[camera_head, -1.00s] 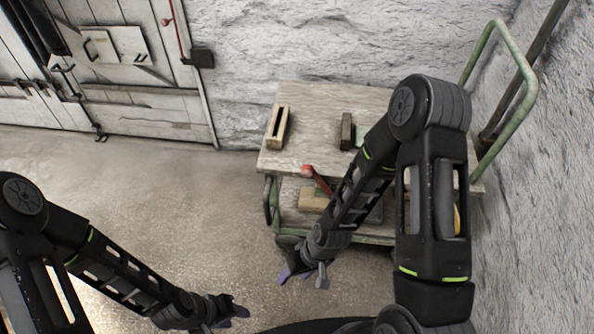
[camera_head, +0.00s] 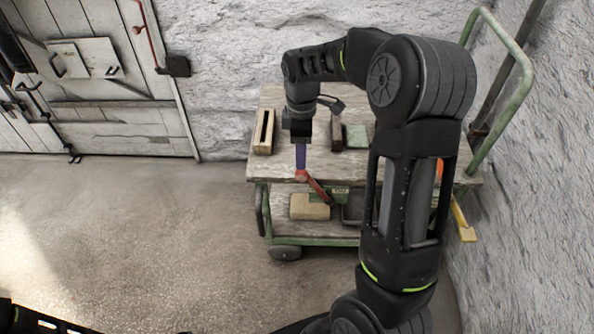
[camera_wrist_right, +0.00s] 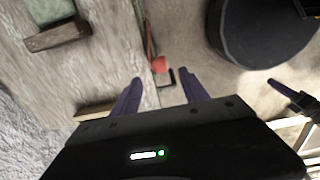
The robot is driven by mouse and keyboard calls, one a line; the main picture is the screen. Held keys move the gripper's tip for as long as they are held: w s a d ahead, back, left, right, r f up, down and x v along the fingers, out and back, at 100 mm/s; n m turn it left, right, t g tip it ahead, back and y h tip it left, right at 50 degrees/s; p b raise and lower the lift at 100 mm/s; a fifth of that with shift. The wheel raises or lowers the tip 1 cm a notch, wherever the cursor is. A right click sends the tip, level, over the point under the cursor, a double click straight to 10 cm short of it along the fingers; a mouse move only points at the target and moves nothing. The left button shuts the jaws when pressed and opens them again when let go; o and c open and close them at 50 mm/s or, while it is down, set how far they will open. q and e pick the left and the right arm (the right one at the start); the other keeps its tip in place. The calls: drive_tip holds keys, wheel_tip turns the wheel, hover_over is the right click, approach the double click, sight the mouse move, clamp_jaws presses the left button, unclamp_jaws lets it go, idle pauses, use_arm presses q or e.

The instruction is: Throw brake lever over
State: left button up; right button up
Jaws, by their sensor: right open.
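The brake lever (camera_head: 318,189) is a red bar with a round red knob, at the front edge of the cart's wooden top. Its knob also shows in the right wrist view (camera_wrist_right: 159,64), just beyond and between the fingertips. My right gripper (camera_head: 300,168) points down over the knob with its purple fingers. In the right wrist view its two fingers (camera_wrist_right: 160,86) are apart, with nothing held between them. I cannot tell whether a finger touches the knob. What looks like my left gripper (camera_wrist_right: 278,87) shows at the right of the wrist view, its jaws unclear.
The cart (camera_head: 262,172) stands against the rough white wall. On its top lie a slotted wooden block (camera_head: 263,132), a dark brown block (camera_head: 337,134) and a green block (camera_head: 357,136). A tan block (camera_head: 309,207) lies on the lower shelf. The floor at left is clear.

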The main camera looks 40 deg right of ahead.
sight(301, 172)
drive_tip(key=shift+f, duration=3.95)
drive_tip(key=shift+s, duration=0.1)
clamp_jaws()
drive_tip(key=shift+s+a+f, duration=0.1)
drive_tip(key=shift+a+f, duration=0.05)
